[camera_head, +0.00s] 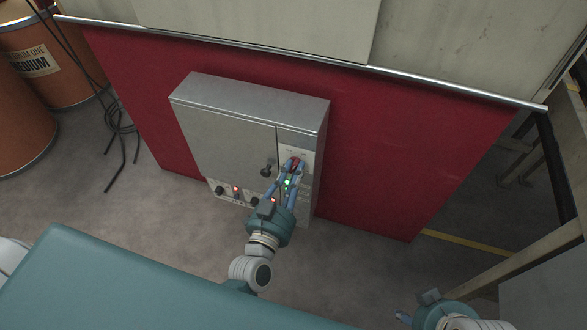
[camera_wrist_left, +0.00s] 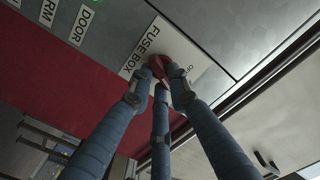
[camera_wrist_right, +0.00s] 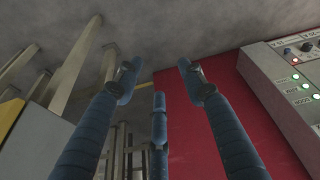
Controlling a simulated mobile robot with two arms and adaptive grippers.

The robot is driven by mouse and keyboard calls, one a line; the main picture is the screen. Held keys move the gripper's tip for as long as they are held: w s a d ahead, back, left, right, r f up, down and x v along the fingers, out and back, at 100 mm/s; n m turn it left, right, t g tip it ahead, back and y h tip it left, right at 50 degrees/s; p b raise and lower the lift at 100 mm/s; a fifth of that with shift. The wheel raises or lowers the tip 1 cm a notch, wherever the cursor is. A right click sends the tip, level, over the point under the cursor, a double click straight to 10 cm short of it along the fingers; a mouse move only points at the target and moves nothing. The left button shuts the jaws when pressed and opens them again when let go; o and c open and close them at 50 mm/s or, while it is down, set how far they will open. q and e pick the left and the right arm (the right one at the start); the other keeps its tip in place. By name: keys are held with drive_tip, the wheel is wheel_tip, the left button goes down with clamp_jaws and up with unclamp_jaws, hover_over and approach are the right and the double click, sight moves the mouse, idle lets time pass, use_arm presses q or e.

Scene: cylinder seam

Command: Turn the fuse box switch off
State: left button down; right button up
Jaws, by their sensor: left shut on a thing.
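The fuse box switch (camera_head: 293,165) is a red handle on the right part of a grey metal cabinet (camera_head: 222,135). My left gripper (camera_head: 291,168) is at this handle, its fingers shut on it. In the left wrist view the red switch (camera_wrist_left: 157,66) sits between the fingertips, beside a white label reading FUSE BOX (camera_wrist_left: 150,45). The fingers hide much of the handle, so its exact angle is hard to tell. My right gripper (camera_wrist_right: 155,78) is open and empty, away from the cabinet; in the head view it is at the bottom right.
A black handle (camera_head: 267,171) is left of the switch on the cabinet. Knobs and lit buttons (camera_head: 236,191) line its lower edge. The red wall panel (camera_head: 400,150) is bare to the right. Orange drums (camera_head: 22,95) and black cables (camera_head: 118,125) are at left.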

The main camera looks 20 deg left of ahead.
use_arm(q)
drive_tip(key=shift+r+n+p, duration=0.15)
drive_tip(key=shift+n+p, duration=0.15)
drive_tip(key=shift+n, duration=0.1)
drive_tip(key=n+p, duration=0.1)
drive_tip(key=n, duration=0.1)
drive_tip(key=shift+r+n+p, duration=0.1)
drive_tip(key=shift+n+p, duration=0.3)
drive_tip(key=n+p, duration=0.1)
drive_tip(key=n, duration=0.3)
drive_tip(key=shift+a+p, duration=0.1)
drive_tip(key=shift+p, duration=0.2)
drive_tip(key=shift+a+n+p, duration=0.1)
drive_tip(key=shift+n+p, duration=0.2)
drive_tip(key=shift+n, duration=1)
use_arm(e)
wheel_tip(320, 180, down, 15)
drive_tip(key=g, duration=0.1)
drive_tip(key=shift+a, duration=0.2)
drive_tip(key=shift+w, duration=0.1)
use_arm(q)
drive_tip(key=c, duration=1.6)
unclamp_jaws()
drive_tip(key=shift+c, duration=0.2)
